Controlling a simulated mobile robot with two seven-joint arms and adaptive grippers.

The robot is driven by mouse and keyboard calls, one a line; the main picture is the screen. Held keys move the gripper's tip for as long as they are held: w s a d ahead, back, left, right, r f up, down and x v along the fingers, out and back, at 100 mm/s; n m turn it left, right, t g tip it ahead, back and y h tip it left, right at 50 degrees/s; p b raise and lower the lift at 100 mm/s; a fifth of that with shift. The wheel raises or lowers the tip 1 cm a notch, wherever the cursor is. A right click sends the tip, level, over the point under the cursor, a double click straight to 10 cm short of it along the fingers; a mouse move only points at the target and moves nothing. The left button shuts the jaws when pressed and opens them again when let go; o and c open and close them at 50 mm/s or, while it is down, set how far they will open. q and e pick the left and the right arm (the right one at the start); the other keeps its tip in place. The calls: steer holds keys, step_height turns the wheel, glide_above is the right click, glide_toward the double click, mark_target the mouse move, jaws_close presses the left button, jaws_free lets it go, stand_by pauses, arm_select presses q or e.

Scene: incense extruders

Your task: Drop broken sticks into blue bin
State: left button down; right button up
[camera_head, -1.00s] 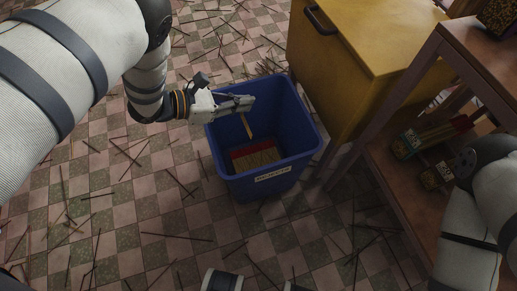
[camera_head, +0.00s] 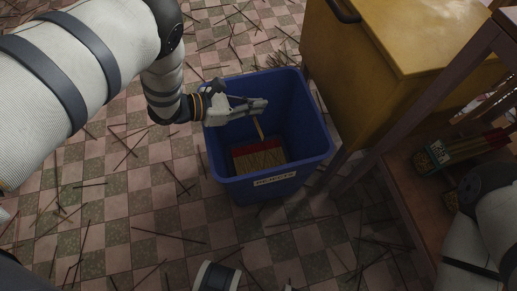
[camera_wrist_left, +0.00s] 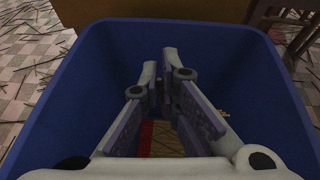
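The blue bin (camera_head: 226,165) stands on the tiled floor, with a label reading something like "rejects" on its front. A red strip with straw-coloured sticks or bristles (camera_head: 262,158) lies inside it. My left gripper (camera_head: 264,104) is over the bin's opening, its fingers nearly together. A tan stick (camera_head: 259,129) hangs down from the fingertips inside the bin; whether it joins the red and straw piece, I cannot tell. In the left wrist view, the fingers (camera_wrist_left: 162,85) point into the bin (camera_wrist_left: 60,105) with a thin brown thing between their tips. My right gripper is out of view.
Many thin dark sticks (camera_head: 167,236) lie scattered over the checkered floor. A yellow cabinet (camera_head: 345,75) stands close behind and right of the bin. A wooden shelf (camera_head: 405,195) with boxes and bundles (camera_head: 460,152) is at the right, near my right arm.

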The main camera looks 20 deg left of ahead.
arm_select(q)
steer(key=c, duration=1.7)
jaws_free()
steer(key=v, duration=1.2)
